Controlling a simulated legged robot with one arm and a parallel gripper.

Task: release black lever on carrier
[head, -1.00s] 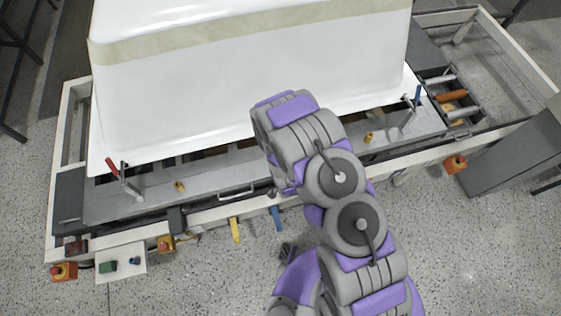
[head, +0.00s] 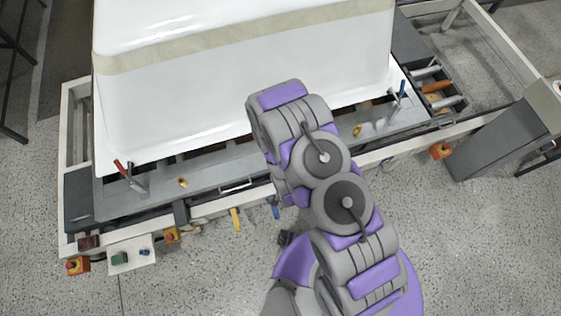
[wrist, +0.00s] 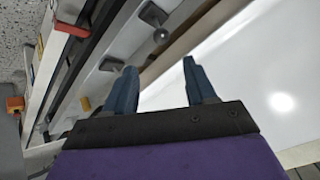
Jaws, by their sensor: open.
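In the wrist view my gripper (wrist: 160,80) is open, its two blue fingers apart with nothing between them. A dark grey lever with a round ball end (wrist: 160,36) stands on the carrier beyond the fingertips, apart from them. I cannot tell for certain whether it is the black lever. In the head view my arm covers the middle of the carrier (head: 225,166), and my gripper is hidden there. A red-handled lever (head: 122,170) stands at the carrier's left and a blue-handled lever (head: 402,88) at its right.
A white bathtub shell (head: 240,80) sits on the carrier; it fills the right of the wrist view (wrist: 260,80). Yellow (head: 235,219) and blue (head: 273,207) handles hang at the front. A grey cabinet (head: 505,140) stands at right. Open speckled floor lies in front.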

